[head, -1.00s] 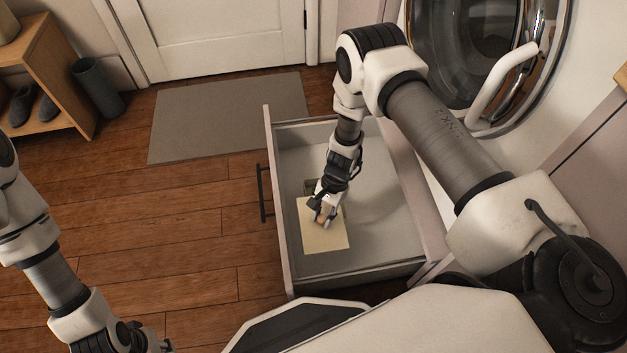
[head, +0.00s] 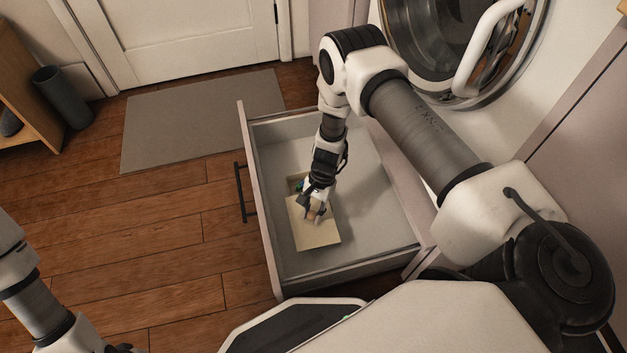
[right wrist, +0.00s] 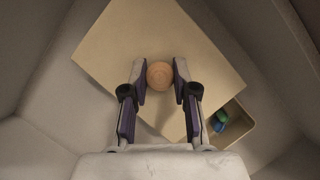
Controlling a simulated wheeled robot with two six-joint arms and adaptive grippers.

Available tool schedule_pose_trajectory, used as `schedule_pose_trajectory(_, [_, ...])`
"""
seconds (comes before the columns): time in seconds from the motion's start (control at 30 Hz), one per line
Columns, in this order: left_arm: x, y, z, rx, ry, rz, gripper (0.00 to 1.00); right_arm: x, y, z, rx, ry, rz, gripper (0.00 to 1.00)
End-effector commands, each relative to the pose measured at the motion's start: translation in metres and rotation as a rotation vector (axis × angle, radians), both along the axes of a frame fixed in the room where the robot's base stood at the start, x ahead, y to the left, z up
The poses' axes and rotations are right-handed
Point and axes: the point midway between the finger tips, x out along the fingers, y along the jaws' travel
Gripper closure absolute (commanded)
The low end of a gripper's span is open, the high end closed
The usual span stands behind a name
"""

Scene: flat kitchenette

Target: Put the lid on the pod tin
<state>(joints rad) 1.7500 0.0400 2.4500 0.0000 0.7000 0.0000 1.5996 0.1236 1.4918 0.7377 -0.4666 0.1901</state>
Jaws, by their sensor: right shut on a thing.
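The lid (head: 318,236) is a flat cream square with a round wooden knob (right wrist: 160,75). My right gripper (head: 315,212) is shut on the knob; its two fingers (right wrist: 160,80) stand on either side of it in the right wrist view. The pod tin (right wrist: 250,123) is cream and sits in the open drawer. The lid hides much of it, leaving one end uncovered with blue and green pods (right wrist: 220,121) inside. The lid is offset and turned relative to the tin; I cannot tell whether they touch.
The drawer (head: 375,215) is pulled out, and its grey floor is clear right of the tin. Its walls surround my right gripper. A round glass appliance door (head: 430,45) with a white handle is behind my right arm. A mat (head: 205,120) lies on the wooden floor.

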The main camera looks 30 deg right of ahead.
Motion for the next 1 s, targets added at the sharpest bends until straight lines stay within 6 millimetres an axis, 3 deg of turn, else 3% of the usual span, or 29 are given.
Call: schedule_pose_trajectory(1.0, [0.000,0.000,-0.064,0.000,-0.001,0.002,0.69,0.090,-0.038,-0.009,0.000,-0.002,0.000,1.00])
